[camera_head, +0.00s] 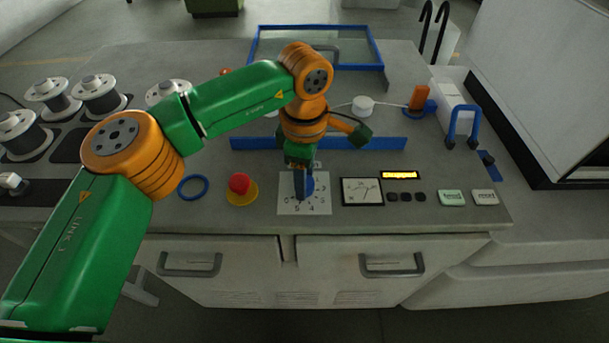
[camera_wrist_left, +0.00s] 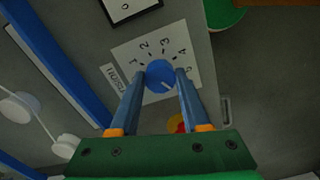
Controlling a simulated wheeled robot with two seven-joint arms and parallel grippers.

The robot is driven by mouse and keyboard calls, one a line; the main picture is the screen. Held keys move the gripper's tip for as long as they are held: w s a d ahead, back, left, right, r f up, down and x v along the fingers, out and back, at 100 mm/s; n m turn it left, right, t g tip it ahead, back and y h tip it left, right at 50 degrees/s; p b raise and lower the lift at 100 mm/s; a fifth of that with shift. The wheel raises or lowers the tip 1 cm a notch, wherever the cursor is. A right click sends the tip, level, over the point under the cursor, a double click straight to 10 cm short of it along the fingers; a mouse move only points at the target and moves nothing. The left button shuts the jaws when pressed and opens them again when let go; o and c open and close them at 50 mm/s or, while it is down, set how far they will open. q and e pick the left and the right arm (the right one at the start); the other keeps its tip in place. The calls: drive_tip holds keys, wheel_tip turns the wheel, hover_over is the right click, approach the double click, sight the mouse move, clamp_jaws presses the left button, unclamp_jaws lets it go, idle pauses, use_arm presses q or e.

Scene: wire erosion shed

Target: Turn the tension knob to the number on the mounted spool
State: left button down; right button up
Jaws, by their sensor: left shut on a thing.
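The blue tension knob (camera_head: 309,184) stands on a white dial plate (camera_head: 290,207) at the front of the bench. In the left wrist view the knob (camera_wrist_left: 158,73) is between the two blue fingers of my left gripper (camera_wrist_left: 160,84), which is shut on it. A white mark on the knob points to the lower right there, away from the printed 1, 2 and 3 on the dial plate (camera_wrist_left: 133,54). In the head view my left gripper (camera_head: 303,193) points down and hides part of knob and plate. I cannot tell which spool is the mounted one, nor read its number.
Several white spools (camera_head: 97,90) stand at the left. A small white reel (camera_head: 363,105) with a thin wire sits behind a blue bar (camera_head: 380,143). A red button (camera_head: 240,184) is left of the plate. A meter (camera_head: 361,191) and green button (camera_head: 451,197) are to its right.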

use_arm(q)
drive_tip(key=shift+c, duration=1.8)
unclamp_jaws()
wheel_tip(320, 180, up, 7)
drive_tip(key=shift+r, duration=0.1)
